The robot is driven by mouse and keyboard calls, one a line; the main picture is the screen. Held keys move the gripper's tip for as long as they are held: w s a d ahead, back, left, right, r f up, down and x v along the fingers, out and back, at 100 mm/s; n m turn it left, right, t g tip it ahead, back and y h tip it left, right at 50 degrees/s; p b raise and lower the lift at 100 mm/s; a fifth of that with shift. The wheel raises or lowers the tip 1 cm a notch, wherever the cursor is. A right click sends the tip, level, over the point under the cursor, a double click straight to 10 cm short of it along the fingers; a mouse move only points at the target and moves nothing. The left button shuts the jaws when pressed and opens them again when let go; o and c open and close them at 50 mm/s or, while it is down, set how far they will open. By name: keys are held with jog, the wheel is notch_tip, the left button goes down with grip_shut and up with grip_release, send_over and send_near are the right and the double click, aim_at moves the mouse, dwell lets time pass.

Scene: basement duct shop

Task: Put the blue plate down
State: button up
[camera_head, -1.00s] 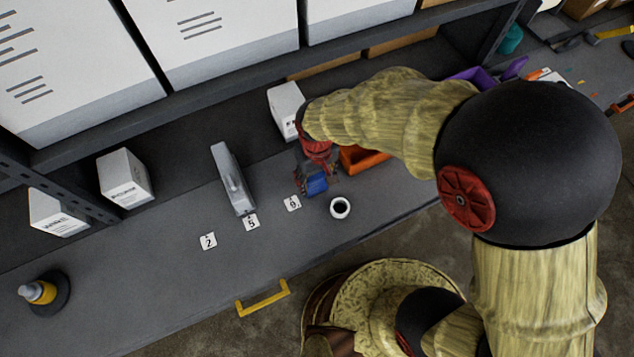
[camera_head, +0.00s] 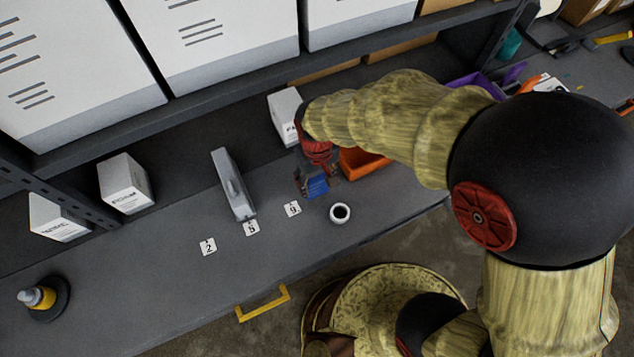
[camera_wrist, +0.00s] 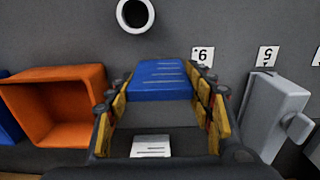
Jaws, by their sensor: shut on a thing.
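The blue plate (camera_wrist: 160,82) sits between the two fingers of my gripper (camera_wrist: 163,95) in the wrist view, with pale lines on its face. My gripper is shut on it. In the head view the blue plate (camera_head: 317,185) shows at the tip of my gripper (camera_head: 318,178), over the grey bench (camera_head: 165,265). It is close to the bench top, left of an orange bin. I cannot tell whether the plate touches the bench. Part of it is hidden by my fingers.
The orange bin (camera_head: 362,162) is right of my gripper. A white ring (camera_head: 340,212) lies in front. Number cards 9 (camera_head: 292,209), 5 (camera_head: 251,228) and 2 (camera_head: 208,246) lie to the left. A grey metal block (camera_head: 233,185) and white box (camera_head: 285,113) stand nearby.

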jog(key=s+d+r+p, duration=0.1)
jog(key=s+d+r, duration=0.7)
jog(key=s+r, duration=0.3)
jog(key=shift+s, duration=0.25)
jog(key=shift+d, duration=0.1)
